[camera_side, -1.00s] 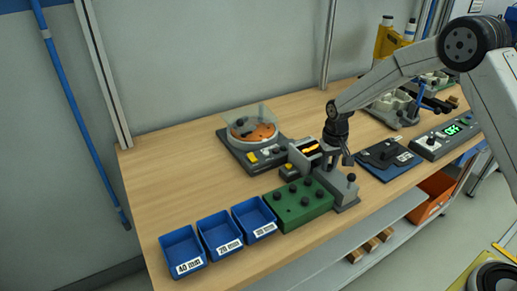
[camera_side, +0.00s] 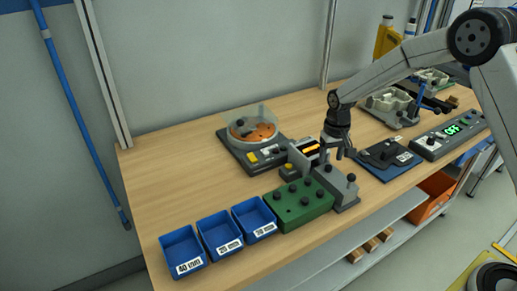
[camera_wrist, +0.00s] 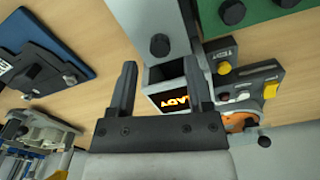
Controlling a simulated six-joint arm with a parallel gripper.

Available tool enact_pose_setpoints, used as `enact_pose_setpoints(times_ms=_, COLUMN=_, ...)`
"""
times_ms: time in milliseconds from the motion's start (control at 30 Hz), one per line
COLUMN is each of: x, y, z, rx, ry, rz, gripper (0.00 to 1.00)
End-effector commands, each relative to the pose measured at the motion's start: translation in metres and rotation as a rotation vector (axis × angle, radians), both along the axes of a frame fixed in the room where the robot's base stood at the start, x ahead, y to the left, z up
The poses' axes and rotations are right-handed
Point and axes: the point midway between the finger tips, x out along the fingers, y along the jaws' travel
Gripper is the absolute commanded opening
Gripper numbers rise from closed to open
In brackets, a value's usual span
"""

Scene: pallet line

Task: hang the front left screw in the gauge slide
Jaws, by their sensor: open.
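The green block (camera_side: 300,208) holds several dark screws standing upright, and a corner of it shows in the wrist view (camera_wrist: 262,10). The grey gauge slide (camera_side: 338,190) stands against its right side. A dark round head (camera_wrist: 160,44) sits on the slide's grey top in the wrist view; its shank is hidden. A dark knob (camera_side: 351,177) tops the slide's front end. My gripper (camera_wrist: 162,80) is open and empty above the gauge, its fingers apart on either side of the lit display. In the side view my gripper (camera_side: 341,152) hangs just behind the slide.
Three blue bins (camera_side: 220,236) stand at the front left. A round feeder (camera_side: 252,130) with orange inside is behind the gauge. A blue plate with a dark fixture (camera_side: 385,157) and a control box reading OFF (camera_side: 447,137) lie right. The left tabletop is clear.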

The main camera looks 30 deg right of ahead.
Motion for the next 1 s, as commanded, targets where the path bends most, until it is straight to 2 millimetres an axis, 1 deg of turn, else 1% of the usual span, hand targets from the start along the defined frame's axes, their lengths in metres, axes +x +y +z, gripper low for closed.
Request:
enact_pose_setpoints(times_ms=33, x=0.0, y=0.0, z=0.009, rx=0.0, ry=-0.003, rz=0.0, gripper=0.65)
enact_pose_setpoints(times_ms=300, x=0.001, y=0.0, z=0.054, rx=0.0, ry=-0.003, rz=0.0, gripper=0.65)
enact_pose_setpoints(times_ms=500, x=0.0, y=0.0, z=0.08, rx=-0.001, ry=-0.002, rz=0.0, gripper=0.65)
enact_pose_setpoints(times_ms=700, x=0.0, y=0.0, z=0.093, rx=0.0, ry=-0.001, rz=0.0, gripper=0.65)
enact_pose_setpoints(times_ms=1000, x=0.0, y=0.0, z=0.095, rx=0.0, ry=0.0, rz=0.0, gripper=0.65)
